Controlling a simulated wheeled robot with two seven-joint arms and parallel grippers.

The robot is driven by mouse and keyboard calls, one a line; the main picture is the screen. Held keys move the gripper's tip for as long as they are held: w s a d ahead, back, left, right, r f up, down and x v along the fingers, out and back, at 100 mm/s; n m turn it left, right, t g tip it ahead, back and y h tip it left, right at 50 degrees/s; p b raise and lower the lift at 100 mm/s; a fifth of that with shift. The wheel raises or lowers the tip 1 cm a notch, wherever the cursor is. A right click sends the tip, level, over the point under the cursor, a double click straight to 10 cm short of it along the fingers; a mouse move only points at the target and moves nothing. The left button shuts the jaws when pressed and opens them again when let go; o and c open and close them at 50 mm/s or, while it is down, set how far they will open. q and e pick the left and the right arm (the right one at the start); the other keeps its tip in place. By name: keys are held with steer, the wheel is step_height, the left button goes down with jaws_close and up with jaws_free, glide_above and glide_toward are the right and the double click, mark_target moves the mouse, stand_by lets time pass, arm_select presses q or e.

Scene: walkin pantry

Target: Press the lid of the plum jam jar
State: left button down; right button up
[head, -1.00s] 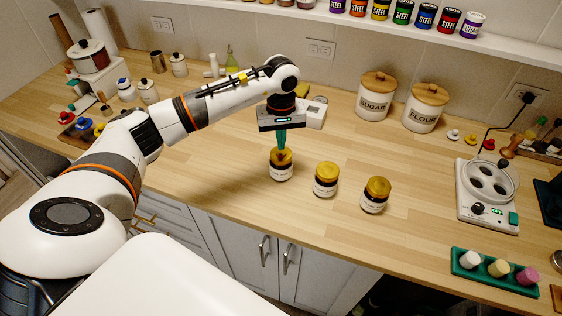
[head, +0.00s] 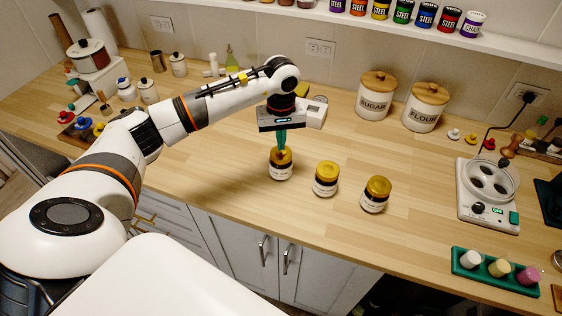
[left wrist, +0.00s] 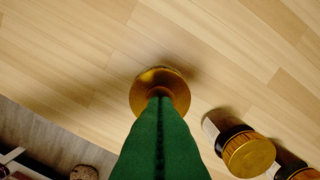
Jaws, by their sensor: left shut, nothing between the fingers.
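Three dark jars with gold lids stand in a row on the wooden counter. The left jar (head: 281,172), the middle jar (head: 326,180) and the right jar (head: 375,196) have pale labels too small to read, so I cannot tell which holds plum jam. My left gripper (head: 282,151) points straight down with its green fingers shut and empty. Its tips are at the left jar's lid. In the left wrist view the fingertips (left wrist: 159,99) overlap that gold lid (left wrist: 143,92); whether they touch it I cannot tell. My right gripper is not in view.
Sugar (head: 376,97) and flour (head: 426,108) canisters stand behind the jars. A white appliance (head: 488,190) and a green tray (head: 464,266) with several small pieces are at the right. A small white box (head: 314,113) stands behind my left gripper.

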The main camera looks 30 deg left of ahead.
arm_select(q)
steer(key=shift+f+b, duration=0.8)
steer(key=shift+f, duration=0.15)
steer(key=shift+r, duration=0.1)
steer(key=shift+r+p, duration=1.45)
steer(key=shift+r, duration=1.6)
